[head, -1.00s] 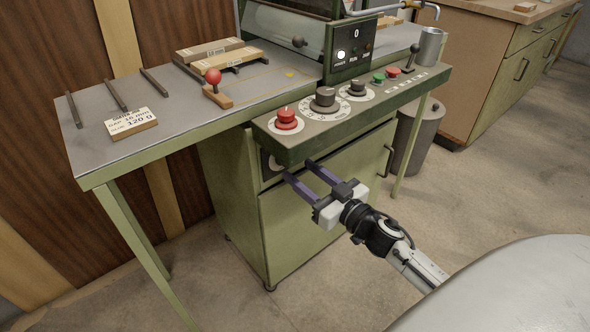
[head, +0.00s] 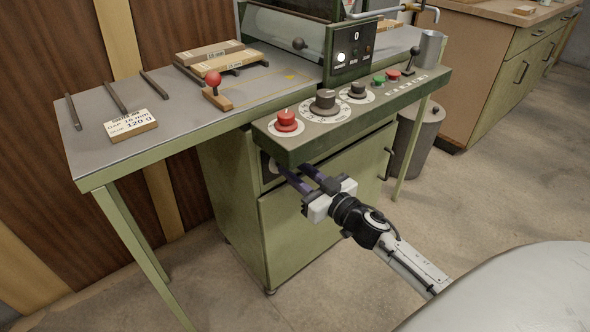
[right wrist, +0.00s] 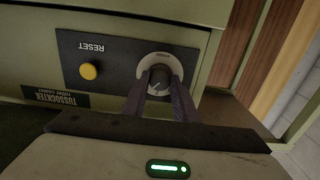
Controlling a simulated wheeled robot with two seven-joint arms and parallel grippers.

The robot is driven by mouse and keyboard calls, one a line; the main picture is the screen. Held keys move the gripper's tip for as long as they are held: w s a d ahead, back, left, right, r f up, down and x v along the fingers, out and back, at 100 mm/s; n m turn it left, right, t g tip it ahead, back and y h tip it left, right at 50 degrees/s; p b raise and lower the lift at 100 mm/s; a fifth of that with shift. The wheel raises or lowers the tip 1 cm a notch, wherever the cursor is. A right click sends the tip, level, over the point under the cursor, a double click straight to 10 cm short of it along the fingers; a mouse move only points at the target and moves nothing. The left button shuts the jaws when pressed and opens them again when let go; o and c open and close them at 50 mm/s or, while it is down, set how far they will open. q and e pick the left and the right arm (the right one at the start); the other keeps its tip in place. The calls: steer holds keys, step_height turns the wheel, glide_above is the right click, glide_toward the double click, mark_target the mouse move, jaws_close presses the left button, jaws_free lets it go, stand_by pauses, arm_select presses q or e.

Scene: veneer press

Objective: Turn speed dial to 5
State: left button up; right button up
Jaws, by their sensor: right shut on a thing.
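A dark round knob (right wrist: 160,78) on a white scale plate (right wrist: 147,64) sits on the dark panel (right wrist: 112,50) of the machine's front, seen upside down in the right wrist view. My right gripper (right wrist: 157,90) has its two fingers on either side of this knob and is shut on it. In the head view my right gripper (head: 290,171) reaches under the sloping console's front edge, and the knob is largely hidden there. The plate's markings are too small to read, so I cannot tell its setting. My left gripper is not in view.
A yellow button (right wrist: 88,71) marked RESET sits beside the knob. The console (head: 300,147) above carries a red knob (head: 286,119), two dark knobs, and green and red buttons. A metal bin (head: 419,135) stands right of the machine. Floor in front is clear.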

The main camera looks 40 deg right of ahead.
arm_select(q)
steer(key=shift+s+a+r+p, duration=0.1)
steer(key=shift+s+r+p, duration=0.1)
steer(key=shift+p, duration=0.5)
arm_select(e)
steer(key=shift+n, duration=7.9)
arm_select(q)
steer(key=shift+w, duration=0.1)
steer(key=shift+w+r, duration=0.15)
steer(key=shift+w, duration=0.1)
arm_select(e)
steer(key=o, duration=1.1)
steer(key=shift+r, duration=0.1)
steer(key=shift+c, duration=0.2)
steer(key=shift+s, duration=0.1)
